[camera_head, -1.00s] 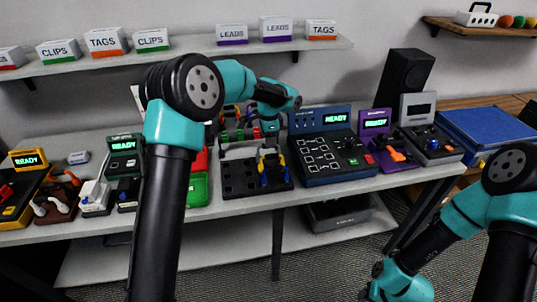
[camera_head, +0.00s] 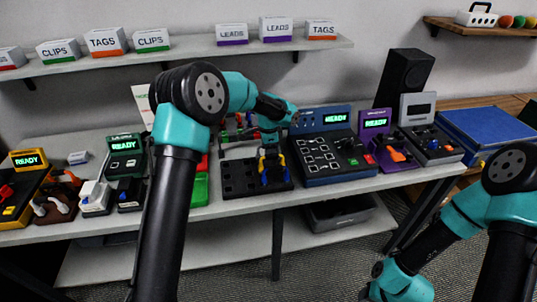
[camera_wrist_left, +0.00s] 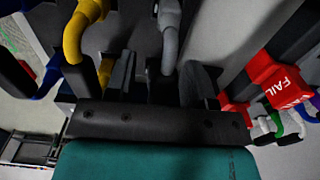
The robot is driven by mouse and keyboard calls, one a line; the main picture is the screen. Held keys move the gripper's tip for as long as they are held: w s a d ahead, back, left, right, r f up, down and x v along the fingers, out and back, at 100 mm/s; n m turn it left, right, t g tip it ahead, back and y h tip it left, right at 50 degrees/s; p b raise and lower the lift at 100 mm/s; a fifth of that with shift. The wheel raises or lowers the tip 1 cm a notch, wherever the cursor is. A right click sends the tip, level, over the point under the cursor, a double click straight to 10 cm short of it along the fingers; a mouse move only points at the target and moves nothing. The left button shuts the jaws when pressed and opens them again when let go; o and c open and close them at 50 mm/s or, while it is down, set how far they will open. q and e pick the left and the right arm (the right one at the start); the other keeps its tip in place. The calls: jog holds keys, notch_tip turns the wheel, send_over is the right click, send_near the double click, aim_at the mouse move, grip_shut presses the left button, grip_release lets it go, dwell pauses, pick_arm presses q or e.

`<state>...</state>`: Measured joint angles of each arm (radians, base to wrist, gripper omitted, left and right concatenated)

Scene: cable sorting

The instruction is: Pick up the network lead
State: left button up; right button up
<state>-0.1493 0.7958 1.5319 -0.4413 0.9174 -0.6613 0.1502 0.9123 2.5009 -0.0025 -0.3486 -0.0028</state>
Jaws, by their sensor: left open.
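My left gripper (camera_head: 270,153) is over the black holder block (camera_head: 235,183) on the bench. It is open in the left wrist view (camera_wrist_left: 162,78), with a grey lead (camera_wrist_left: 168,38) between its fingers. A yellow lead (camera_wrist_left: 75,38) stands beside the left finger, and a blue lead (camera_wrist_left: 50,75) is further left. Yellow and blue leads (camera_head: 283,175) also show at the block in the head view. No label tells which one is the network lead. Whether the fingers touch the grey lead cannot be told.
A blue test unit (camera_head: 320,150) reading READY stands right of the block, with a purple unit (camera_head: 376,120) beyond it. A red FAIL bin (camera_wrist_left: 275,80) is close on the right in the wrist view. A green tray (camera_head: 200,190) is left of the block.

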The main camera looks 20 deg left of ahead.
pick_arm(q)
jog(key=shift+c, duration=0.4)
grip_shut()
jog(key=shift+r, duration=0.2)
notch_tip(320, 180, up, 10)
jog(key=shift+f, duration=0.15)
dwell(0.7)
jog(key=shift+r, duration=1.5)
